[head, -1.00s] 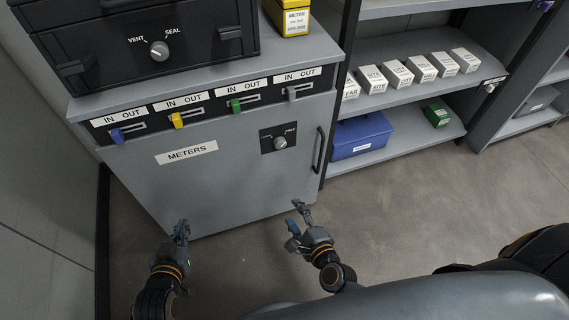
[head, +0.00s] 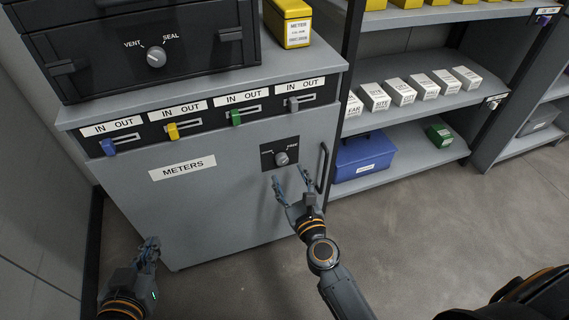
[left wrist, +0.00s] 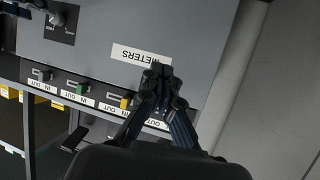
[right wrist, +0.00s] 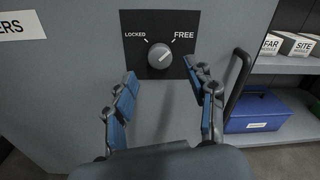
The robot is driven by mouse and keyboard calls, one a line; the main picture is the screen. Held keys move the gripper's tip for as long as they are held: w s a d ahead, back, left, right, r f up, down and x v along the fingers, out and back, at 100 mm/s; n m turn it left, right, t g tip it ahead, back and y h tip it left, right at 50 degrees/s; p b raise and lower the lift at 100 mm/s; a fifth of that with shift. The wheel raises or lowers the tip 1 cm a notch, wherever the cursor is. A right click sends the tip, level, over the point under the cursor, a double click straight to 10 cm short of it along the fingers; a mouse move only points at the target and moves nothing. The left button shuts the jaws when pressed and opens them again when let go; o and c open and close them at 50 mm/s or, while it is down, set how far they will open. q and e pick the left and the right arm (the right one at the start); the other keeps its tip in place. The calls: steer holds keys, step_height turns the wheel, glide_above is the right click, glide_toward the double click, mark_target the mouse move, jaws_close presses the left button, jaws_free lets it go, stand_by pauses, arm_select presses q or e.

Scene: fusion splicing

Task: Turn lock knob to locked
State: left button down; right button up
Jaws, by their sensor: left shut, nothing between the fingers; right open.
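The lock knob (right wrist: 159,57) is a grey round knob on a black plate (right wrist: 145,28) marked LOCKED at left and FREE at right. Its pointer mark is turned toward FREE. In the head view the knob (head: 281,158) sits on the upper right of the grey cabinet door. My right gripper (right wrist: 161,90) is open and empty, facing the knob from just below, apart from it; in the head view it (head: 290,182) is below the plate. My left gripper (head: 150,245) is shut and empty, low at the cabinet's left; its fingers show in the left wrist view (left wrist: 156,78).
A black door handle (head: 322,167) stands just right of my right gripper. Above the door are blue, yellow, green and grey IN/OUT sliders (head: 173,131). A black case with a VENT/SEAL knob (head: 156,57) sits on top. Shelves with a blue box (head: 364,157) are at the right.

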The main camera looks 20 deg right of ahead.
mark_target(283, 162)
arm_select(q)
steer(key=shift+s+a+f+g, duration=0.1)
steer(key=shift+s+f+g, duration=0.2)
steer(key=shift+f, duration=0.1)
arm_select(e)
steer(key=shift+w, duration=2.4)
steer(key=c, duration=1.2)
steer(key=shift+o, duration=0.2)
